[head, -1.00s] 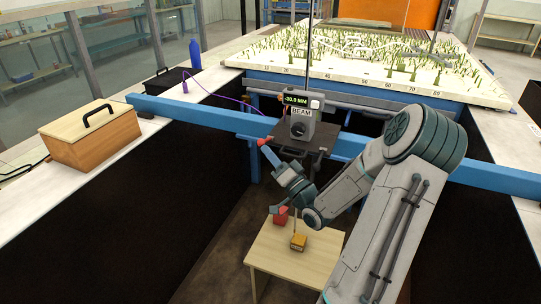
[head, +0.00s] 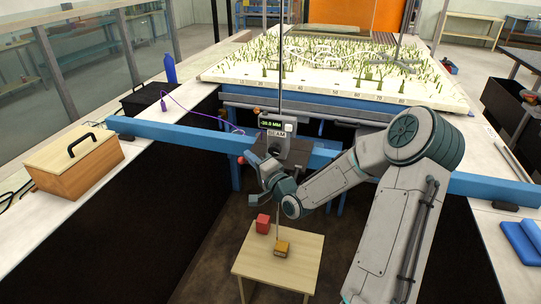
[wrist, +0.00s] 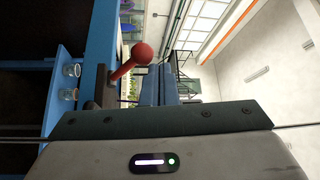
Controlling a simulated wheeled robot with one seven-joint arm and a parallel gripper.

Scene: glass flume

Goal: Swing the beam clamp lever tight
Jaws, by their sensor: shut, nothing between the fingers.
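The beam clamp lever ends in a red ball (head: 240,160), just left of the dark clamp under the display unit marked BEAM (head: 277,134). In the wrist view, the lever's red ball (wrist: 141,53) stands on a short red stem beside the blue beam. My gripper (head: 257,163) is shut and empty. It is close to the right of the ball, in front of the clamp, and hides part of it. I cannot tell whether it touches the lever. My gripper's dark front edge fills the lower wrist view.
The blue beam (head: 180,132) spans the flume. Below, a small wooden table (head: 300,264) bears a red block (head: 262,223) and a yellow-orange block (head: 281,249). A wooden box (head: 75,160) stands on the left ledge. A purple cable (head: 196,112) runs to the unit.

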